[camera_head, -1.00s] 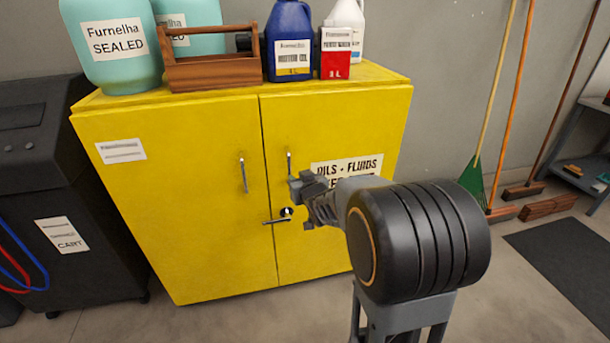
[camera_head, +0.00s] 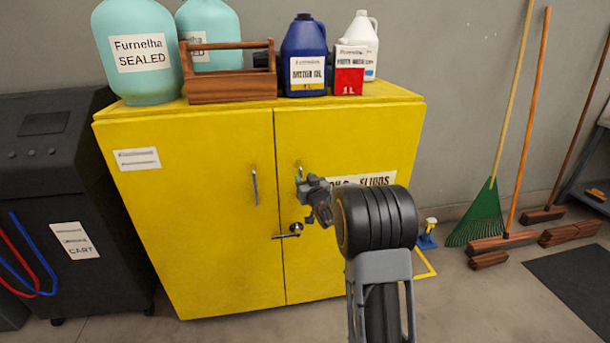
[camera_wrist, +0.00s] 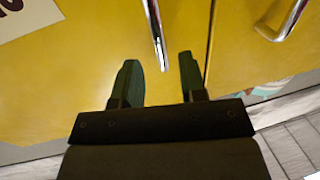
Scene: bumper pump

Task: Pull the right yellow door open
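The yellow cabinet's right door (camera_head: 345,240) is shut, level with the left door (camera_head: 200,220). Its upright metal handle (camera_head: 299,170) is near the centre seam, partly hidden by my gripper (camera_head: 308,192). The left door's handle (camera_wrist: 284,20) shows at the upper right.
Teal jugs (camera_head: 138,50), a wooden tool carrier (camera_head: 230,88), a blue oil jug (camera_head: 304,50) and a red can (camera_head: 348,75) stand on top. A dark cart (camera_head: 55,200) is left. A green rake (camera_head: 478,215) and brooms lean at right. Floor is visible in front.

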